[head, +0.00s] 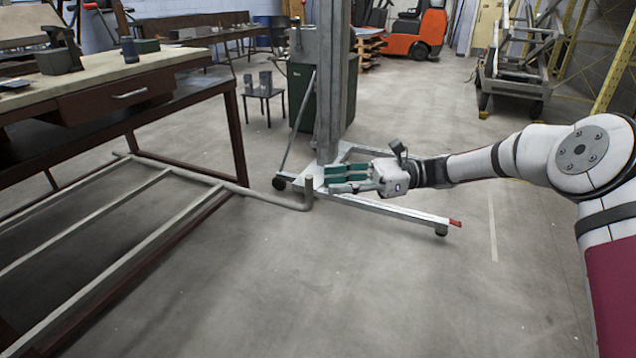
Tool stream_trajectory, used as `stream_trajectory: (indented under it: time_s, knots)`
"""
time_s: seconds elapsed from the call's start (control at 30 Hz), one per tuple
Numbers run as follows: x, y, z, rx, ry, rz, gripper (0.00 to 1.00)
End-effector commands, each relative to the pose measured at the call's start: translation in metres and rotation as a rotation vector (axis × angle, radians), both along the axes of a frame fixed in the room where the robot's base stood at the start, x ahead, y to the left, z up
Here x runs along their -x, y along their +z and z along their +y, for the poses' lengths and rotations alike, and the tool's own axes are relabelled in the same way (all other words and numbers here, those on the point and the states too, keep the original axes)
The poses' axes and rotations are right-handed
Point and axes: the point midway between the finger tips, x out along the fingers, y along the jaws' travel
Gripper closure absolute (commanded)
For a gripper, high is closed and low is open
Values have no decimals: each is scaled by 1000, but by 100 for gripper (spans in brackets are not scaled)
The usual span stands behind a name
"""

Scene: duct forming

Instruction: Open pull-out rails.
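Low grey metal rails (120,222) run near the floor under the workbench at the left. One long rail (270,199) reaches out past the bench's front leg and ends in a short upturned piece. My gripper (329,178) is just right of that upturned end in the picture, with its green fingers pointing left. The fingers look parted, with a gap between them and nothing held. I cannot tell whether a finger touches the rail end.
The workbench (110,72) has a dark drawer with a handle. A wheeled lifting stand (331,90) is behind my gripper, its base legs low on the floor. An orange forklift (415,35) is at the back. The floor in front is clear.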

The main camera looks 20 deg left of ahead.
Motion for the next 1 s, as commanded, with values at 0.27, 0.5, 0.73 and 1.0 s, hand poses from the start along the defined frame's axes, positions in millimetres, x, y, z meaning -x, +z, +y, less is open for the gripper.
stream_trajectory:
  time_s: [0.27,0.5,0.73,1.0]
  knots:
    - [-24,0,-41,0,-4,-2,65]
    - [-30,0,-53,0,-3,-1,65]
    - [-30,0,-53,0,-2,-1,65]
    - [-8,18,-57,73,37,-112,65]
